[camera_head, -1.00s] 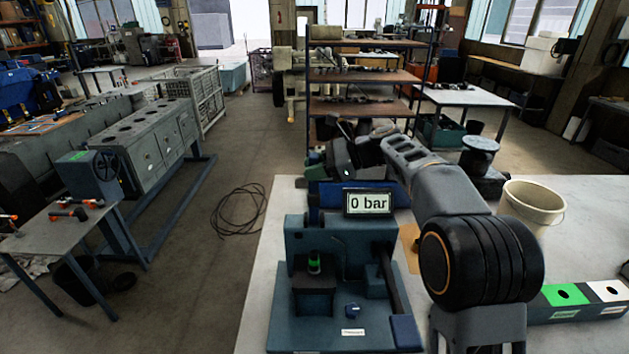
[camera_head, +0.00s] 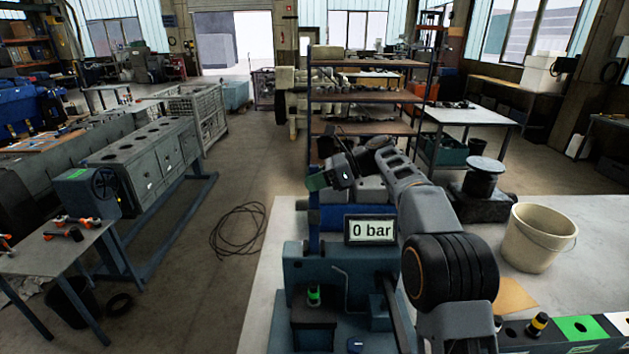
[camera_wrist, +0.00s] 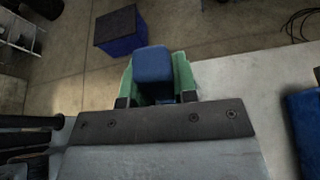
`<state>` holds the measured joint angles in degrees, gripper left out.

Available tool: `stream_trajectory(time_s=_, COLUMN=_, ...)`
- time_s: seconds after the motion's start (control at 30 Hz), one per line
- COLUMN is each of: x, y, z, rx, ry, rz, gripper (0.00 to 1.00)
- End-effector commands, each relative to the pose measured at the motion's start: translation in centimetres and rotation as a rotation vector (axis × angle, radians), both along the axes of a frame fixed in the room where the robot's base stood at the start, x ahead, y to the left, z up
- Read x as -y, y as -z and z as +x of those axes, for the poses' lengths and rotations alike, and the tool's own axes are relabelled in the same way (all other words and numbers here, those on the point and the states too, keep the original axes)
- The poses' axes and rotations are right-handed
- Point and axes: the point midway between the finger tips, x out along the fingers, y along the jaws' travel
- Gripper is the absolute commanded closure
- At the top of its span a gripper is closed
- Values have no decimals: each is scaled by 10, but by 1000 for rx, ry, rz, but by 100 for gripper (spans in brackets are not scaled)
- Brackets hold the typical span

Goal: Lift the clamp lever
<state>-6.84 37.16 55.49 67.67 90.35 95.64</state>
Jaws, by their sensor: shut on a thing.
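My gripper (camera_head: 318,181), with green fingers, is at the upper end of an upright blue bar (camera_head: 314,236) behind the test stand (camera_head: 298,268), left of and above its "0 bar" display (camera_head: 370,230). In the wrist view the green fingers (camera_wrist: 155,78) are shut on a blue block-like end, which looks like the clamp lever (camera_wrist: 153,63). The lower part of the lever is hidden by the fingers there. An injector with a green band (camera_head: 314,296) stands upright in the stand's dark block.
A beige bucket (camera_head: 538,238) stands on the bench at the right. In front of it is a box with green and white sections (camera_head: 580,328), with a yellow-and-black piece (camera_head: 537,323) on it. A shelf rack (camera_head: 368,97) stands behind the bench.

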Motion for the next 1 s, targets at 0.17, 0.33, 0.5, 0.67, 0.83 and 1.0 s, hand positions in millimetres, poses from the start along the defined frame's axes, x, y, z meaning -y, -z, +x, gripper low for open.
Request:
stream_trajectory(time_s=0.17, x=0, y=1, z=0, rx=-2, ry=0, rz=2, gripper=100)
stream_trajectory(time_s=0.33, x=0, y=1, z=0, rx=-2, ry=1, rz=1, gripper=58)
stream_trajectory(time_s=0.5, x=1, y=1, z=0, rx=-1, ry=1, rz=1, gripper=48)
stream_trajectory(time_s=0.67, x=1, y=0, z=0, rx=0, ry=2, rz=1, gripper=48)
stream_trajectory(time_s=0.83, x=12, y=-4, z=3, rx=1, ry=4, rz=1, gripper=48)
stream_trajectory(time_s=1.0, x=41, y=-15, z=7, rx=2, ry=7, rz=1, gripper=48)
